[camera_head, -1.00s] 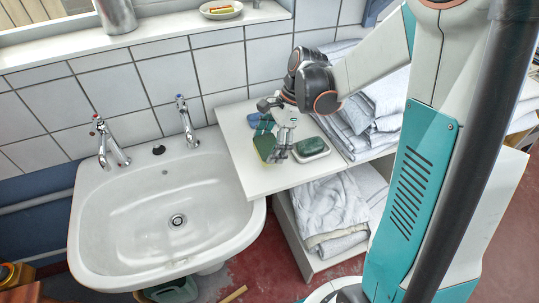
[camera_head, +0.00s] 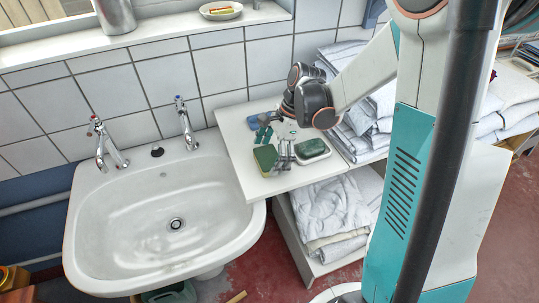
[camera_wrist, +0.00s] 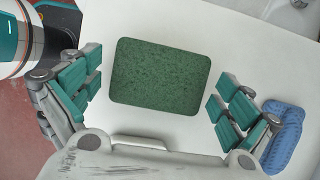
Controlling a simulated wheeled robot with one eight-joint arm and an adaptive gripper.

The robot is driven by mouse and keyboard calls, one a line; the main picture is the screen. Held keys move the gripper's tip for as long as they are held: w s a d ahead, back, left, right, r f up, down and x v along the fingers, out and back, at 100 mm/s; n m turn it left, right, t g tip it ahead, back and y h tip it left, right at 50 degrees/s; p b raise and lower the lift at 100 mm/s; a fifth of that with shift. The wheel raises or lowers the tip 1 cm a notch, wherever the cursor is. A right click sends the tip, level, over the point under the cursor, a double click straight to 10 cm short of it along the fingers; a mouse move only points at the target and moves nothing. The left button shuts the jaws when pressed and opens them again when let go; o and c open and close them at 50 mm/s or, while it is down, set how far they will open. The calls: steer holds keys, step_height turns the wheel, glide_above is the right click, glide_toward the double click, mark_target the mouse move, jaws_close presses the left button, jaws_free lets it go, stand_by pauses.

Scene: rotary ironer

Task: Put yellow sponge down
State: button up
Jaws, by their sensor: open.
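The yellow sponge (camera_head: 265,158) lies on the white shelf top beside the sink, its dark green scouring side up and a yellow edge showing. In the wrist view the green face of the sponge (camera_wrist: 160,72) is centred over the white surface. My gripper (camera_head: 273,144) is low over the shelf at the sponge. In the wrist view the fingers of my gripper (camera_wrist: 158,94) are spread wide, one on each side of the sponge, with white gaps between. It holds nothing.
A dish with a dark green block (camera_head: 312,147) stands close to the right of my gripper. A blue sponge (camera_wrist: 284,136) lies just outside the right finger. The sink (camera_head: 165,215) is left of the white shelf (camera_head: 232,130); folded linen (camera_head: 365,130) is at the right.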

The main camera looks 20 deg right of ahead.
steer(key=p+v, duration=0.4)
steer(key=v, duration=0.8)
steer(key=shift+r, duration=0.2)
steer(key=shift+a, duration=0.1)
